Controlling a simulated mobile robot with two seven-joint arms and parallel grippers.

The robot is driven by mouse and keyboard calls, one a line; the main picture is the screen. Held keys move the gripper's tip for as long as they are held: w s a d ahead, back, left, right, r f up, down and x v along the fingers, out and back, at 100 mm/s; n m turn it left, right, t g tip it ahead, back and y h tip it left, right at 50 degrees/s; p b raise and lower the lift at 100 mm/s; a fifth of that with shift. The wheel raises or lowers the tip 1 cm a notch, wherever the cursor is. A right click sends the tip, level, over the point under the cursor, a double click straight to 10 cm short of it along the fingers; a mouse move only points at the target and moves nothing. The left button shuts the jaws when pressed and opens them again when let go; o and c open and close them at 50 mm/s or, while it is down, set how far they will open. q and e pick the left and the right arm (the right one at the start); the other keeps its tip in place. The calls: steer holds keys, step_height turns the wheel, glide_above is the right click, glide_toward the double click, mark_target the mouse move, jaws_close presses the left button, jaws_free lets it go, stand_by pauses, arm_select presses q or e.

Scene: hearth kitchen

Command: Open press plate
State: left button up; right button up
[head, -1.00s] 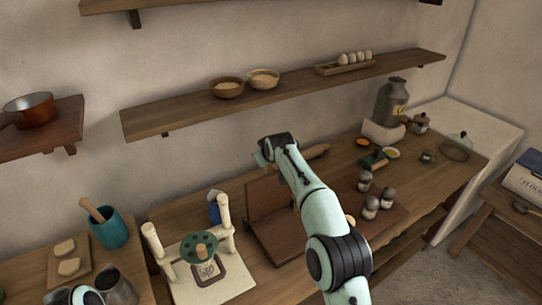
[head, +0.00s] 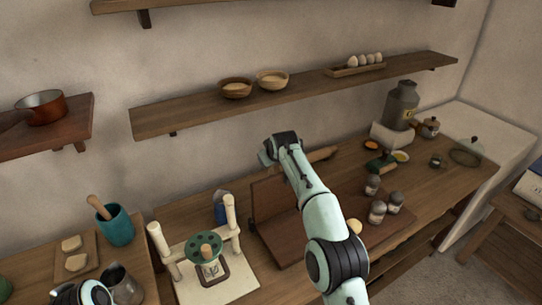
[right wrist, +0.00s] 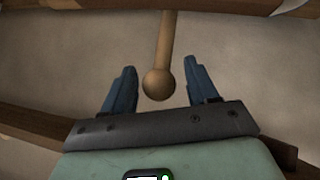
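The wooden press has a flat brown base board (head: 290,236) on the counter and a brown plate (head: 268,198) standing steeply raised at its left. My right arm crosses in front and hides part of both. A pale wooden handle (head: 322,154) shows behind my right gripper (head: 268,153). In the right wrist view, a round-ended wooden handle (right wrist: 160,84) lies between the spread fingers of my right gripper (right wrist: 160,90), with gaps on both sides. That gripper is open. Of my left arm only a part shows at the bottom left; its gripper is out of view.
A stand (head: 212,280) with wooden posts and a green holed disc is left of the press. A shelf (head: 310,90) with bowls runs above the counter. A teal mortar (head: 115,228) and a metal jug (head: 122,286) are at left.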

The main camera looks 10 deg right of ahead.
steer(key=shift+r, duration=0.15)
steer(key=shift+s+r, duration=0.2)
steer(key=shift+s, duration=0.1)
arm_select(q)
steer(key=shift+g, duration=0.3)
steer(key=shift+s+f+b, duration=1.35)
steer(key=shift+s+f, duration=0.5)
steer(key=shift+s, duration=0.15)
arm_select(e)
steer(key=v, duration=1.2)
steer(key=shift+s+r, duration=0.2)
steer(key=shift+s, duration=0.05)
steer(key=shift+d+f, duration=0.1)
